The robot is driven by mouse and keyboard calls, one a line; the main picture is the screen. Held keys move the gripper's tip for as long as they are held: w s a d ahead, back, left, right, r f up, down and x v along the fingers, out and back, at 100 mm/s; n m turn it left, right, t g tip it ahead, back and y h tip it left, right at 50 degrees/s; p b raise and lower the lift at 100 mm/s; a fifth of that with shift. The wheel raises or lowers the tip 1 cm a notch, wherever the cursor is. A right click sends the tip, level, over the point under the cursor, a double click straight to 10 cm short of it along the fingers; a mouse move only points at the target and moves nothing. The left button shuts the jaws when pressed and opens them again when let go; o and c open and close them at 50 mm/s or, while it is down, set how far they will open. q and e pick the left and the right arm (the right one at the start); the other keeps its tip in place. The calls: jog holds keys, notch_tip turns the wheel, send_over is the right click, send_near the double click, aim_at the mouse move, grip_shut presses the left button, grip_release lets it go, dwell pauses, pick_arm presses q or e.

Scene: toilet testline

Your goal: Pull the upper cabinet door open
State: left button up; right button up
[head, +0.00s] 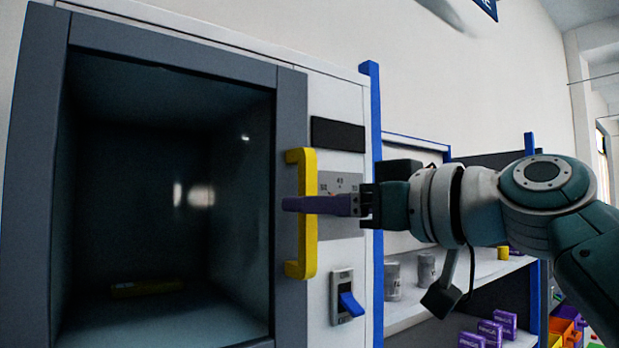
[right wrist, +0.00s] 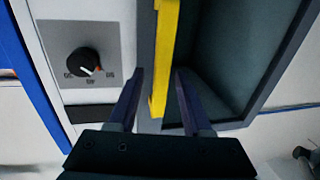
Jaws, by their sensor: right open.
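The upper cabinet door (head: 36,150) has a grey frame around a dark window and looks shut in the head view. Its upright yellow handle (head: 308,245) is on the door's right side; the handle also shows in the right wrist view (right wrist: 165,50). In the right wrist view the open fingers (right wrist: 160,76) lie on either side of the handle, with gaps visible. My left gripper is out of view.
Right of the door, the white cabinet panel carries a dial (right wrist: 84,62) and a blue switch (head: 350,304). A shelf (head: 405,311) with grey cans and purple boxes stands behind my right arm. A yellow item (head: 146,288) shows dimly behind the window.

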jog(key=shift+x, duration=0.9)
grip_shut()
dwell(0.9)
